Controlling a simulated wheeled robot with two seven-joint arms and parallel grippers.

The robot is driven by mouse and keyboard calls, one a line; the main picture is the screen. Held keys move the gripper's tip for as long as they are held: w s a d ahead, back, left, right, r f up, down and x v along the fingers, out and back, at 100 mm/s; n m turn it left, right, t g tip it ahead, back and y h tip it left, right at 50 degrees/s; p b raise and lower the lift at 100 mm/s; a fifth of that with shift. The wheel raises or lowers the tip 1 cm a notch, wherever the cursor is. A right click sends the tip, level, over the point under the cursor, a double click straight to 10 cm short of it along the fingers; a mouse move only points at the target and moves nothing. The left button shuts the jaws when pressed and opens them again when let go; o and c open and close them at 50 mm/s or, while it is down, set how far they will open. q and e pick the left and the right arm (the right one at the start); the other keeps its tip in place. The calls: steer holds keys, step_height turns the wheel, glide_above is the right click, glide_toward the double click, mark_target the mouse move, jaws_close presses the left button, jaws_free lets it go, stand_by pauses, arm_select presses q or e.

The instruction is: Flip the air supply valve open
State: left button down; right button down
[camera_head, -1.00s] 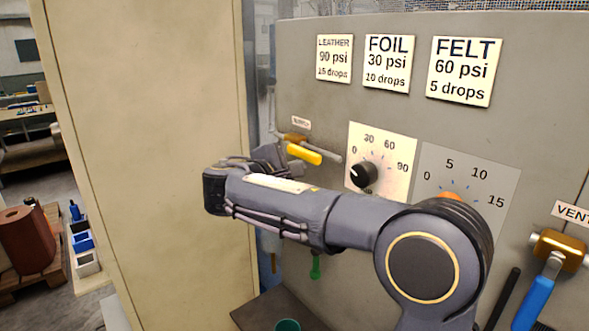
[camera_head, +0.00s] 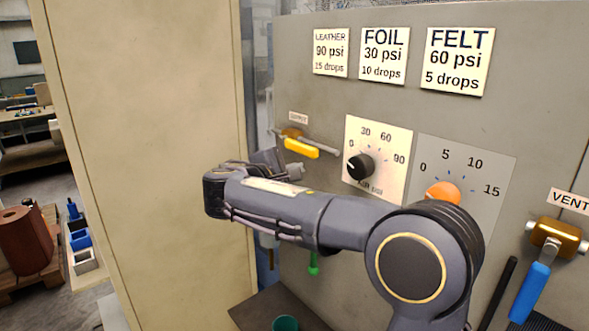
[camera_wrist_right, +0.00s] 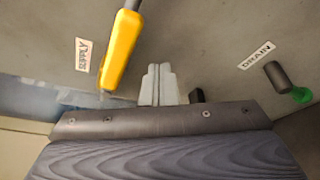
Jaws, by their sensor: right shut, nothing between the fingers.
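The air supply valve has a yellow lever (camera_head: 301,151) on a brass body (camera_head: 291,133) at the panel's left. The lever lies roughly along the thin grey pipe, slanting down to the right. In the right wrist view the yellow lever (camera_wrist_right: 119,52) hangs beside the SUPPLY label (camera_wrist_right: 84,54). My right gripper (camera_head: 294,170) is just below the lever in the head view, shut and empty. Its fingertips (camera_wrist_right: 158,84) show in the wrist view, right of the lever's end and apparently apart from it. My left gripper is not in view.
A black pressure knob (camera_head: 360,166) and an orange drops knob (camera_head: 442,194) sit right of the valve. A blue-handled vent valve (camera_head: 531,290) is at far right. A beige cabinet side (camera_head: 150,150) stands close left. A DRAIN label (camera_wrist_right: 257,55) shows in the wrist view.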

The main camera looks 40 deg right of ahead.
steer(key=a+r+b, duration=0.1)
steer(key=a, duration=0.8)
steer(key=shift+s+a+r, duration=0.25)
steer(key=shift+r, duration=0.05)
steer(key=s+d+f+m+g+y, duration=0.1)
steer(key=s+d+f+y, duration=0.25)
steer(key=s+f, duration=0.35)
steer(key=s+d+f+m+g+y, duration=0.1)
steer(key=s+d+f+m+y, duration=0.1)
steer(key=s+f+y, duration=0.5)
steer(key=s+a+f+m+t+y, duration=0.1)
steer(key=s+a+f+m+y, duration=0.7)
steer(key=s+a+f, duration=0.4)
steer(key=shift+s+a+f+m+t, duration=0.4)
steer(key=shift+s+a+m, duration=0.1)
steer(key=shift+s+a, duration=0.55)
steer(key=shift+d, duration=0.1)
